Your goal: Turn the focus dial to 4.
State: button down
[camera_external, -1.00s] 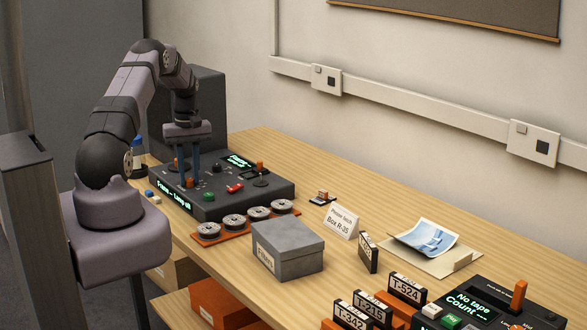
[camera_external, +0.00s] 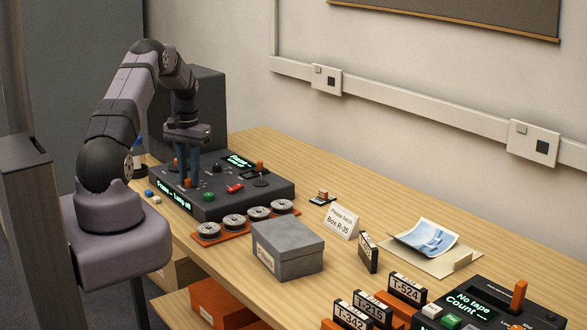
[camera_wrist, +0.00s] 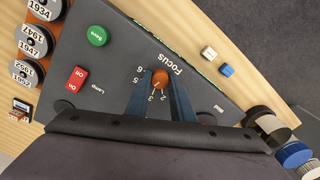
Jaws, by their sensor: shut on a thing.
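The focus dial (camera_wrist: 160,79) is an orange knob on a dark console, beside the white word "Focus", with numbers around it. In the wrist view 2, 3, 5 and 6 are readable; 4 is not visible, perhaps behind a finger. A pale mark shows on the knob, but I cannot tell which number it points to. My gripper (camera_wrist: 161,88) is shut on the dial, with a blue finger on either side. In the external view my gripper (camera_external: 188,178) reaches down onto the front left of the console (camera_external: 240,203). The console's front display reads "Lamp off".
A green Save button (camera_wrist: 98,36) and a red On switch (camera_wrist: 76,78) sit near the dial. Film reels (camera_external: 234,221) lie along the console's front right side. A grey box (camera_external: 288,252) stands farther right. Small blocks (camera_wrist: 227,70) lie beside the console.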

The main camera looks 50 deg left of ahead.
dwell(0.3)
jog(key=c, duration=1.5)
grip_release()
jog(key=shift+c, duration=0.2)
jog(key=shift+r, duration=0.15)
jog(key=shift+d+r+b, duration=0.1)
jog(key=shift+r+b, duration=0.95)
jog(key=shift+r, duration=2.55)
